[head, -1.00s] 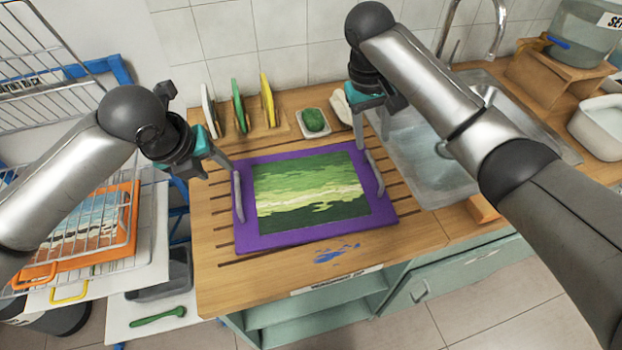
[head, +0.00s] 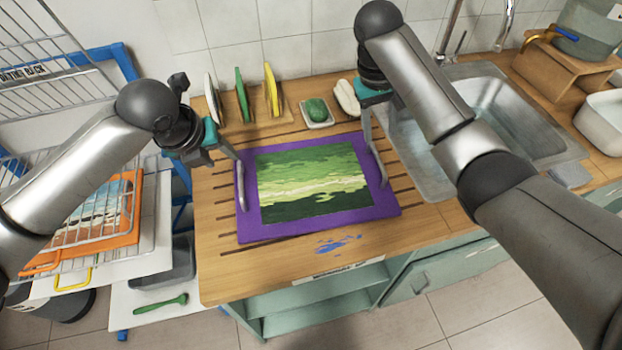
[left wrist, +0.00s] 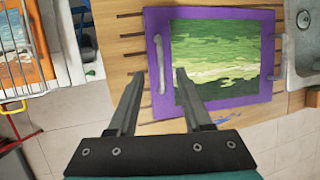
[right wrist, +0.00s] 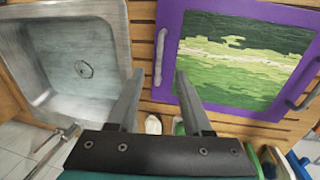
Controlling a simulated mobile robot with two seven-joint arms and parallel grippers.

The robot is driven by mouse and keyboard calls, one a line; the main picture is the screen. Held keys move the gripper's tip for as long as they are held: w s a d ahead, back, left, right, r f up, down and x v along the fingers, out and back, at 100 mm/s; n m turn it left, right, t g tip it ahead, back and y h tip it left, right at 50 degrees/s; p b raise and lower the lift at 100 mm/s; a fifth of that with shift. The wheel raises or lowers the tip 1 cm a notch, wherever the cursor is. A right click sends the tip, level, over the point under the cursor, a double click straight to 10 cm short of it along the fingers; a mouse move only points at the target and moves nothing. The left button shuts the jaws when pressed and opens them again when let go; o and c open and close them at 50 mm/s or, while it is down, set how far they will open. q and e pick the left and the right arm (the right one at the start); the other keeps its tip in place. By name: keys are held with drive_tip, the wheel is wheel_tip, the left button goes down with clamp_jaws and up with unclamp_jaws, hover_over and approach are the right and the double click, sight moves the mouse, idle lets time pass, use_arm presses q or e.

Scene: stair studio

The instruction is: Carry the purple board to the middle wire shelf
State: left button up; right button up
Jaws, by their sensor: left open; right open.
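The purple board (head: 385,208) lies flat on the slatted wooden counter, with a green landscape picture on it and a grey handle on each side. My left gripper (head: 238,158) is open above the left handle (head: 240,187). In the left wrist view that handle (left wrist: 160,65) shows between the open fingertips (left wrist: 160,74). My right gripper (head: 367,138) is open above the right handle (head: 377,163). In the right wrist view this handle (right wrist: 159,55) shows between the fingertips (right wrist: 160,74). Neither gripper visibly holds anything. The wire rack (head: 35,85) stands at the left, partly behind my left arm.
An orange board (head: 125,232) sits on a lower wire shelf. Upright white, green and yellow boards (head: 242,97) and a green sponge (head: 317,110) stand behind the purple board. A sink (head: 510,110) is at the right. The counter front has blue paint marks (head: 337,244).

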sight(239, 171)
use_arm(q)
drive_tip(key=x, duration=1.2)
drive_tip(key=shift+d+f, duration=0.1)
drive_tip(key=shift+f, duration=0.1)
use_arm(e)
drive_tip(key=f, duration=0.4)
drive_tip(key=d+f, duration=0.1)
drive_tip(key=f, duration=0.3)
drive_tip(key=d+f, duration=0.1)
drive_tip(key=f, duration=0.3)
drive_tip(key=shift+w+d, duration=0.2)
use_arm(q)
clamp_jaws()
use_arm(e)
clamp_jaws()
use_arm(q)
drive_tip(key=shift+w+r, duration=0.1)
